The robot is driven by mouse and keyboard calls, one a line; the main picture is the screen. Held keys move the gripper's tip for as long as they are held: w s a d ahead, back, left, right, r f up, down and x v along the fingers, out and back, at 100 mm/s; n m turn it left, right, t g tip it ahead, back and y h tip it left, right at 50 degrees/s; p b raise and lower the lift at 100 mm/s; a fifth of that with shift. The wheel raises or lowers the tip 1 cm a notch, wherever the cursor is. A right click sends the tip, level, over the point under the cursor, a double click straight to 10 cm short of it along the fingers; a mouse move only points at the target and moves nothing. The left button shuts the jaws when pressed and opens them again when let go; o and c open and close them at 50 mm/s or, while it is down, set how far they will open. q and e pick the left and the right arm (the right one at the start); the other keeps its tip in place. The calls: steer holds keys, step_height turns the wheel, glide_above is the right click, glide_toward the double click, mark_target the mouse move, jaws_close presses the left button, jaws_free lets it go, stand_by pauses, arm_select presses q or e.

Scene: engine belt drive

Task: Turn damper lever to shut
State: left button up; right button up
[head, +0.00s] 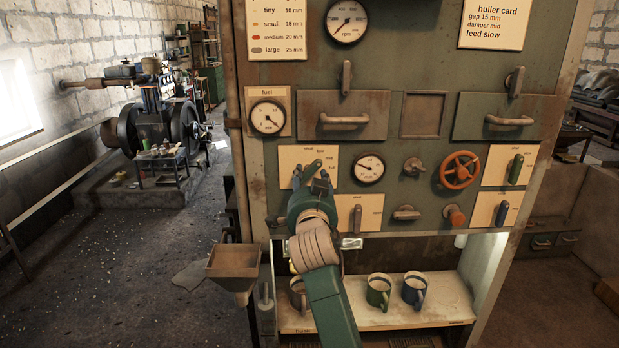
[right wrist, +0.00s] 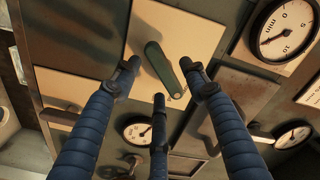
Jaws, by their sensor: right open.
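A green lever (head: 313,165) sits on a cream plate (head: 288,158) with small labels, on the front of the green cabinet. In the head view it slants up to the right, its lower part hidden by my gripper. My right gripper (head: 311,180) is in front of this plate. In the right wrist view the lever (right wrist: 162,66) lies between the spread fingers of my gripper (right wrist: 161,76), which is open. I cannot tell whether any finger touches it. The plate's labels are too small to read surely. My left gripper is not in view.
A gauge (head: 369,168) is just right of the plate. Another lever (head: 357,218) is below it, and a red handwheel (head: 459,170) is farther right. Drawer handles (head: 345,119) stick out above. Mugs (head: 379,291) stand on the shelf below.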

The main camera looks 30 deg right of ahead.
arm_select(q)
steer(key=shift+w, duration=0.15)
arm_select(e)
steer(key=shift+w, duration=0.15)
steer(key=c, duration=1.1)
jaws_close()
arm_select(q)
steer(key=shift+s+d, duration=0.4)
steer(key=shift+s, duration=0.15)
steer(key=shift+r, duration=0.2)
arm_select(e)
steer(key=shift+n, duration=0.4)
steer(key=n+p, duration=0.2)
steer(key=n, duration=0.2)
steer(key=shift+d+r, duration=0.1)
steer(key=shift+d, duration=0.05)
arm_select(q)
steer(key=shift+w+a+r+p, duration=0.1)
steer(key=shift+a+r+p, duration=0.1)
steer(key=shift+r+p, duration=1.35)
arm_select(e)
steer(key=shift+n+b, duration=0.45)
steer(key=shift+n, duration=1.65)
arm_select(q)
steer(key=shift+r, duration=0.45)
arm_select(e)
steer(key=shift+d, duration=0.1)
